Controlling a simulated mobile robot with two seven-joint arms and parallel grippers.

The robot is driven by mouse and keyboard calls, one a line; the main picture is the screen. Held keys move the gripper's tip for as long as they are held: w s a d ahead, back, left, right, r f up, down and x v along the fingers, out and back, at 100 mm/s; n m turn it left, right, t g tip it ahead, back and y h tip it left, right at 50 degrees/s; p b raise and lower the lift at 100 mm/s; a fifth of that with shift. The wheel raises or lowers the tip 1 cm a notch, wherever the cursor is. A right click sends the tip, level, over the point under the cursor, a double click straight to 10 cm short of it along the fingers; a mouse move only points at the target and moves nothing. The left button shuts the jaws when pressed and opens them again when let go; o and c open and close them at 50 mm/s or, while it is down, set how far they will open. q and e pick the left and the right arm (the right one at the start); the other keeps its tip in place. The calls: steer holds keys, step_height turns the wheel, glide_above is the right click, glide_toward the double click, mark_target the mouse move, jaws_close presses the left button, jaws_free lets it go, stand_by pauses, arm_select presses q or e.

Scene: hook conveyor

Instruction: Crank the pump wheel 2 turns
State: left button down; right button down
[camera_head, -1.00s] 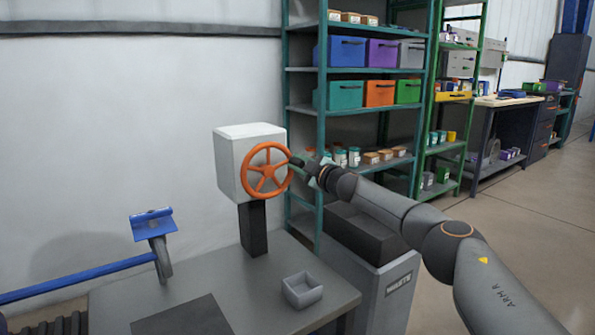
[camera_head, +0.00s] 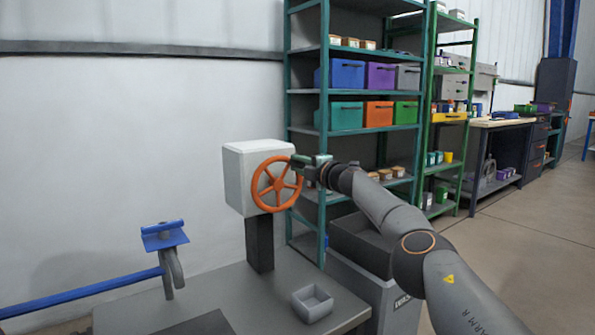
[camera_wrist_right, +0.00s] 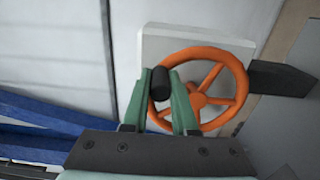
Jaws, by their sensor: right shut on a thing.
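The orange pump wheel (camera_head: 275,185) is mounted on the front of a white box (camera_head: 236,182) that stands on a dark post. The wheel also shows in the right wrist view (camera_wrist_right: 222,80), with a black handle knob (camera_wrist_right: 160,84) at its rim. My right gripper (camera_head: 302,160) is at the upper right of the wheel's rim in the head view. In the right wrist view its two green fingers (camera_wrist_right: 162,95) are shut on the black handle knob. My left gripper is not in view.
The post (camera_head: 259,245) stands on a grey table with a small open grey tray (camera_head: 312,303). A blue rail with a hook (camera_head: 168,240) is at the left. A dark waste bin (camera_head: 362,245) and a teal shelf (camera_head: 325,60) stand behind my right arm.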

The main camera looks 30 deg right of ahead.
steer(key=shift+a+r+n, duration=0.25)
steer(key=shift+r+n, duration=0.05)
steer(key=shift+r, duration=0.05)
stand_by(0.4)
steer(key=c, duration=0.9)
jaws_free()
steer(key=shift+o, duration=1)
steer(key=shift+a+f, duration=0.1)
steer(key=shift+f, duration=0.1)
